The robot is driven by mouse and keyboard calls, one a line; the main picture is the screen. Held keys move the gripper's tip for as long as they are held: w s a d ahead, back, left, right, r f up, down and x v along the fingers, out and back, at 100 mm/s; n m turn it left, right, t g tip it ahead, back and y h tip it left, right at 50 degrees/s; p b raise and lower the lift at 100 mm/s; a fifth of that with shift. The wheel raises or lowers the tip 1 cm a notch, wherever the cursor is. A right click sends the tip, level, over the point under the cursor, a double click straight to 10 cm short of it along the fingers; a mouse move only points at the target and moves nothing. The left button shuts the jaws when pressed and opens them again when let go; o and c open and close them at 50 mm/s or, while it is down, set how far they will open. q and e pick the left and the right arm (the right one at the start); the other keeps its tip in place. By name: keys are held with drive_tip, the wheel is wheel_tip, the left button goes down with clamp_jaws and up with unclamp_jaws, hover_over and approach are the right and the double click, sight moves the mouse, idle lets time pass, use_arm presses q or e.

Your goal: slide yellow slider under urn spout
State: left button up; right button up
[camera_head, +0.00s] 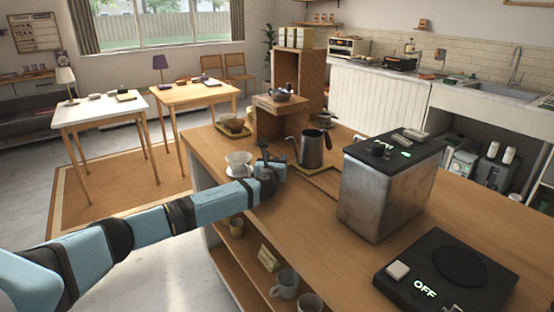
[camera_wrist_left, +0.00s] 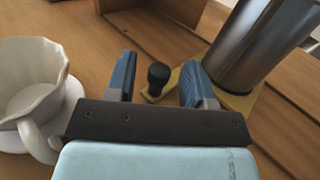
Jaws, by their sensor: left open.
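The yellow slider (camera_wrist_left: 241,103) lies flat on the wooden counter, with a black knob (camera_wrist_left: 158,76) on its near end. A steel kettle (camera_head: 311,149) stands on the slider; its lower body shows in the left wrist view (camera_wrist_left: 262,40). My left gripper (camera_wrist_left: 159,66) is open, its blue fingers on either side of the knob with gaps showing. In the head view the left gripper (camera_head: 266,157) is just left of the kettle. The steel urn (camera_head: 382,190) with a black top stands to the right; I cannot make out its spout. My right gripper is not in view.
A white dripper cup (camera_head: 239,163) stands close to the left of my left gripper. A wooden stand (camera_head: 283,116) is behind it. A black scale (camera_head: 445,275) lies at the front right. A wooden track edge (camera_head: 322,182) runs from the kettle toward the urn.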

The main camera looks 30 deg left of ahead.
use_arm(q)
drive_tip(key=shift+x, duration=1.6)
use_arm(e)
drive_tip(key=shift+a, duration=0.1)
